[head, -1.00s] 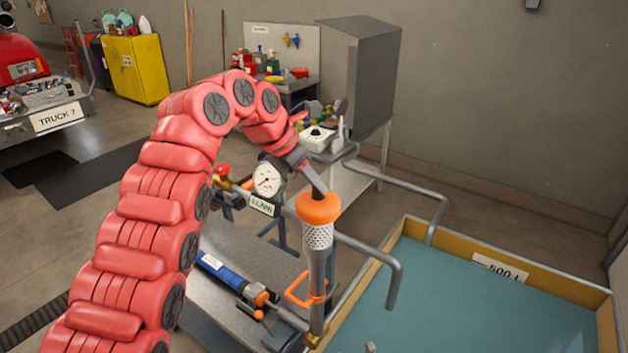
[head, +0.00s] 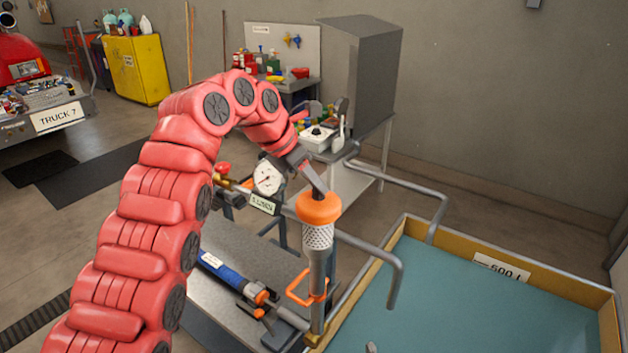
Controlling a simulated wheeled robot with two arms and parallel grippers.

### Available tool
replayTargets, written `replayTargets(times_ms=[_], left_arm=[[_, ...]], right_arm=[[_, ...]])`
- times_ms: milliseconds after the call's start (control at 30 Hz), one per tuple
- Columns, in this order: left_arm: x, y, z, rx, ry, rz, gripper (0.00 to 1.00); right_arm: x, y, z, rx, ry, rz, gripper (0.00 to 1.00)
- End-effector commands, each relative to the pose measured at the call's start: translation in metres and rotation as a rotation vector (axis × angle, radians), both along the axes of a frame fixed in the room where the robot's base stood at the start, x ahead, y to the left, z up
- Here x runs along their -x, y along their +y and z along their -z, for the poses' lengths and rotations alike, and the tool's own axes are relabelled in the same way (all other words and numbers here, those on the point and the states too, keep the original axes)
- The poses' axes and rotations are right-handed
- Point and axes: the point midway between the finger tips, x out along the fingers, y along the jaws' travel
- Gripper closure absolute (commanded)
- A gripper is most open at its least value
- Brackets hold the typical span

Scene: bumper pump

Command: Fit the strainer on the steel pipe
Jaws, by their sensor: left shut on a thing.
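The strainer (head: 318,237) is a pale perforated mesh cylinder under a thick orange collar. My left gripper (head: 318,193) comes down from above and is shut on the strainer at its orange collar; the fingertips are partly hidden there. The strainer is upright, directly above an upright grey steel pipe (head: 317,272) and in line with it. The mesh bottom meets the pipe top in this view. I cannot tell whether it is seated on the pipe or just in front of it. My right gripper is not in view.
An orange handle (head: 300,291) sits beside the upright pipe. A bent grey pipe (head: 372,248) passes close on the right, over the wooden-rimmed water tank (head: 553,281). A dial gauge (head: 267,178) stands close on the left. A blue cylinder (head: 222,268) lies on the metal bench (head: 245,240).

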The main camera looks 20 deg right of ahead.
Motion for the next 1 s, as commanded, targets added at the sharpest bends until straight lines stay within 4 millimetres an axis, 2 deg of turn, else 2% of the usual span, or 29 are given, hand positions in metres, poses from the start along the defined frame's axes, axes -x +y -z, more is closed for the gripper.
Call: replayTargets(times_ms=[867,900,1000], left_arm=[[0.0004,0.0002,0.0068,-0.002,0.003,0.000,1.00],[0.0005,0.0001,0.0070,-0.002,0.003,0.000,0.66],[0.0005,0.0002,0.0071,-0.002,0.004,0.001,0.48]], right_arm=[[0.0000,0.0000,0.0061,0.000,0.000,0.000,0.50],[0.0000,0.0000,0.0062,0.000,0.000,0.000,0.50],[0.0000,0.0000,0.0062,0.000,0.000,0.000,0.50]])
